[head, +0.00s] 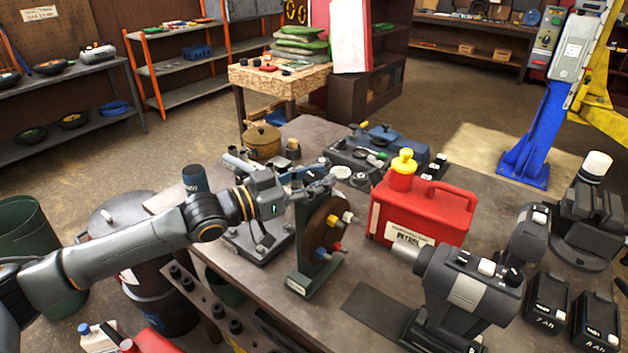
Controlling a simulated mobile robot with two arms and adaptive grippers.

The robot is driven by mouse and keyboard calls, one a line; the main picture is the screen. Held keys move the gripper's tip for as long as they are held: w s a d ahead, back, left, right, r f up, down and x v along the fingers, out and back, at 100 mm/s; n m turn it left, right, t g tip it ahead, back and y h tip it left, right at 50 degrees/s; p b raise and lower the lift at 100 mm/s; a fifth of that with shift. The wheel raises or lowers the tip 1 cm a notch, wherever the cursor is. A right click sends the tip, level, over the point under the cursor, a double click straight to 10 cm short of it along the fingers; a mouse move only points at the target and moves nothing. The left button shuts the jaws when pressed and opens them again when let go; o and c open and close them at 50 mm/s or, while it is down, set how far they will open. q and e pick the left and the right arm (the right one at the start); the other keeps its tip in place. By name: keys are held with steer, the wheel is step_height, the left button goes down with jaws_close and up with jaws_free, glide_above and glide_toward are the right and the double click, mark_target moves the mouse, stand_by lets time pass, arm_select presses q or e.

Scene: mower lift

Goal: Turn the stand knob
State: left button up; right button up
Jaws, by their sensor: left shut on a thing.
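A dark green stand (301,250) is upright on the workbench, with a round brown disc (322,222) on its right side. My left gripper (318,184) comes in from the left and reaches the top of the stand, just above and behind the disc. Its fingers are closed at the stand, and what lies between them is mostly hidden. The stand knob itself is not clearly visible there. My right gripper is not in view.
A red petrol can (425,212) with a yellow cap stands close right of the stand. A grey cordless tool (468,290) and batteries (547,297) occupy the bench's right front. A grey-blue tool case (380,150) lies behind. A dark mat (375,312) lies bare in front.

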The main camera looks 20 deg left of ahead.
arm_select(q)
steer(key=shift+s+f, duration=0.1)
steer(key=shift+f, duration=0.25)
stand_by(0.3)
steer(key=o, duration=1.1)
steer(key=shift+s+a, duration=0.1)
steer(key=shift+s, duration=0.05)
steer(key=shift+o, duration=0.7)
steer(key=shift+s+a+r, duration=0.25)
steer(key=shift+s+r, duration=0.05)
steer(key=shift+w, duration=0.2)
steer(key=v, duration=1.2)
steer(key=shift+s, duration=0.1)
